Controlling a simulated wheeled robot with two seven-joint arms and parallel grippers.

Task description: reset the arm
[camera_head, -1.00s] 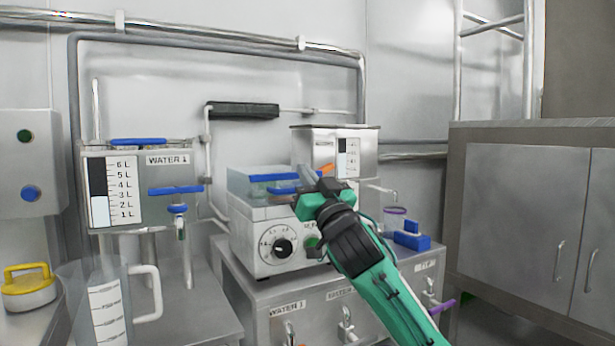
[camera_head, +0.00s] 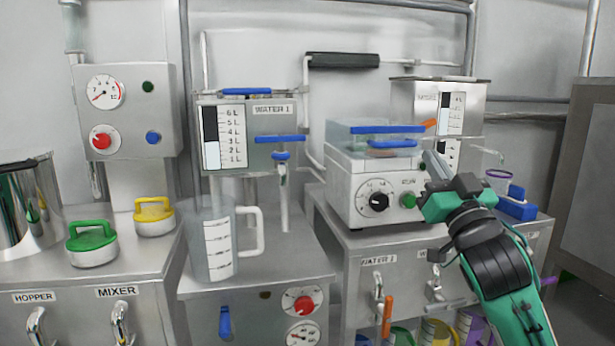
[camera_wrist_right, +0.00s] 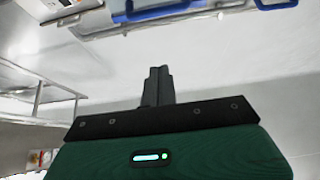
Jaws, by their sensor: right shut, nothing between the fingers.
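My right arm comes in from the lower right in the head view. Its gripper (camera_head: 432,165) is in front of the white machine with the dial and green button, at the machine's right side. The fingers point up and to the left. In the right wrist view the two dark fingers (camera_wrist_right: 157,86) are together with nothing between them. A blue handle (camera_wrist_right: 160,10) shows beyond them at the top of that view. I cannot tell from the head view whether the gripper touches the machine. My left gripper is not in view.
The white machine (camera_head: 345,190) stands on a steel cabinet. A clear measuring jug (camera_head: 213,262) stands on the bench to its left. Green (camera_head: 91,250) and yellow (camera_head: 154,224) lidded weights or caps sit further left. A blue block (camera_head: 517,208) lies right of my gripper.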

